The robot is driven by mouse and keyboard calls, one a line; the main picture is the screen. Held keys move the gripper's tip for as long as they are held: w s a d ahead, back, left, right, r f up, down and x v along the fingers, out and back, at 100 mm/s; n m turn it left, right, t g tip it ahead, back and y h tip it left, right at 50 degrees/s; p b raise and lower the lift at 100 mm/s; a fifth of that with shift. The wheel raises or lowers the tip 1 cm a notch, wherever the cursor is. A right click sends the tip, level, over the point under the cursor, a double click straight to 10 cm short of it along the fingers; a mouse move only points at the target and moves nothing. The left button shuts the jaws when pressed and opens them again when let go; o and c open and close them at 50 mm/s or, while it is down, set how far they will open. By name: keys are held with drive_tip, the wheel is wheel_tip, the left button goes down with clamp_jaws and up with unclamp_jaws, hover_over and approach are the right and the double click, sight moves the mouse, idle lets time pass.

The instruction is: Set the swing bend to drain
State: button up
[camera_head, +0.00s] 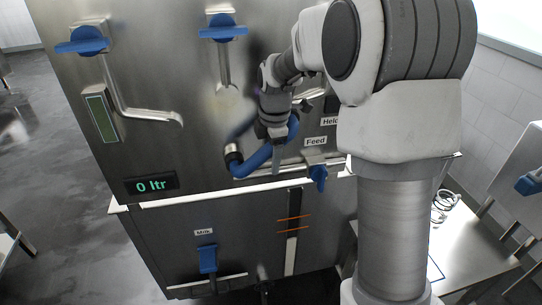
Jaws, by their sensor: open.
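The swing bend (262,157) looks to be the blue curved pipe on the steel front, with a metal collar (232,153) at its left. Its right part runs up behind my gripper (277,142). My gripper points down right in front of the pipe, and its fingers overlap it in the picture. I cannot tell whether they touch it. A label reading "Feed" (316,141) is just right of the gripper, and a partly covered label (330,121) is above it. I see no readable drain label.
A blue-handled valve (318,175) hangs below the Feed label, close to the gripper. Blue handles (82,40) and (222,28) stick out higher up. A display (151,185) reads "0 ltr". A Milk valve (207,259) is lower down. My arm covers the right side.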

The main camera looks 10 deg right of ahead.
clamp_jaws()
idle(0.4)
idle(1.1)
